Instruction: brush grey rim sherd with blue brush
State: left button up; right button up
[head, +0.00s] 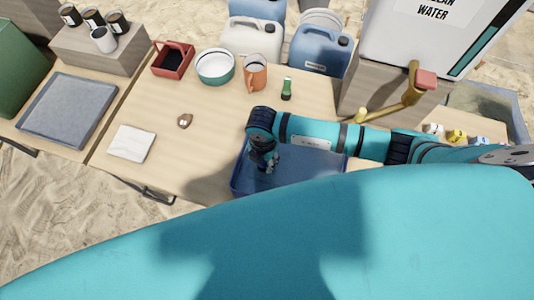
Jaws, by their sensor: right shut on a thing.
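My right gripper (268,165) points down over the blue basin (240,170) at the front middle of the table. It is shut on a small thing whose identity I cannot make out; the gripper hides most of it. A small brown piece (185,120), perhaps a sherd, lies on the bare wood left of the basin. I cannot pick out a grey rim sherd or a blue brush for certain. My left gripper is not in view.
A white cloth-like square (131,143) lies left of the brown piece. A grey tray (66,110) is far left. A brass tap (411,90) juts out at right.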

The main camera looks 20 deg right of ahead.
jog(key=shift+w+d+b, duration=0.15)
jog(key=shift+w+d, duration=0.5)
jog(key=shift+d, duration=0.3)
jog(key=shift+w+d+b, duration=0.15)
jog(key=shift+w+d, duration=0.45)
jog(key=shift+d, duration=0.3)
jog(key=shift+s+a+p, duration=0.25)
jog(key=shift+s+a, duration=0.35)
jog(key=shift+a, duration=0.3)
jog(key=shift+s+a+p, duration=0.2)
jog(key=shift+s+a, duration=0.4)
jog(key=shift+a, duration=0.3)
